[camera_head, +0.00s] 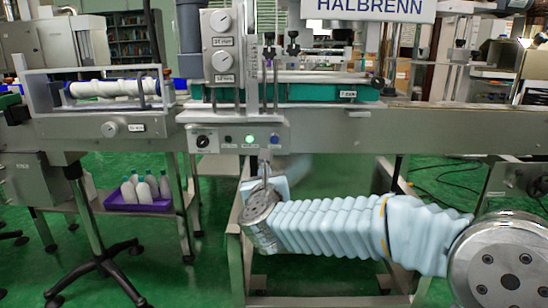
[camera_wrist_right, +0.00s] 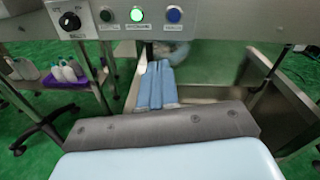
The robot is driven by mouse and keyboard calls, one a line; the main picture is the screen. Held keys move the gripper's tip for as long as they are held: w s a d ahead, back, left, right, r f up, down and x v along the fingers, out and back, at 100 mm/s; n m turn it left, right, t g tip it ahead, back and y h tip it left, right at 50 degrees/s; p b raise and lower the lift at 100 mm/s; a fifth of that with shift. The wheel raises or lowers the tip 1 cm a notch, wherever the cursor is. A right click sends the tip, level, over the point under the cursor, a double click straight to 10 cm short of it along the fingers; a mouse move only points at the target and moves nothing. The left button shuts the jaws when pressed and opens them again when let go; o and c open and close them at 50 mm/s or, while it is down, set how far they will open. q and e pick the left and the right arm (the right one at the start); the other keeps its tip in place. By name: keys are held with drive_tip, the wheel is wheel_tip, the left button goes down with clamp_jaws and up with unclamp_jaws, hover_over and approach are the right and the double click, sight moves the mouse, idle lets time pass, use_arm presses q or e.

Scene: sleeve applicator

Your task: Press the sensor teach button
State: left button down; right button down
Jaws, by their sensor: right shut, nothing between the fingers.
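A grey control panel on the machine's front beam carries a row of push buttons: a dark button (camera_head: 228,139), a green lit button (camera_head: 249,139) and a blue button (camera_head: 275,140). In the right wrist view the same row shows along the top, with the green button (camera_wrist_right: 136,14) and the blue button (camera_wrist_right: 174,15). Their labels are too small to read, so I cannot tell which is the teach button. My right gripper (camera_head: 267,166) is shut and empty just below the panel. Its blue fingers (camera_wrist_right: 157,68) point up toward the buttons, apart from them. My left gripper is out of view.
A black rotary knob (camera_head: 203,142) sits left of the buttons. A purple crate (camera_head: 145,203) with white bottles is at lower left. Metal frame legs stand below the panel on either side of my right arm.

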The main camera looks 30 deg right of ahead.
sight(274, 141)
drive_tip(key=r+m, duration=0.1)
drive_tip(key=s+d+r+m+h, duration=0.1)
drive_tip(key=shift+s+d+r+m, duration=0.1)
drive_tip(key=shift+s+r+m, duration=0.2)
drive_tip(key=shift+r+m, duration=0.1)
drive_tip(key=p+x, duration=0.1)
drive_tip(key=x, duration=1.3)
drive_tip(key=shift+f+p, duration=0.2)
drive_tip(key=shift+p, duration=0.15)
drive_tip(key=shift+w, duration=0.1)
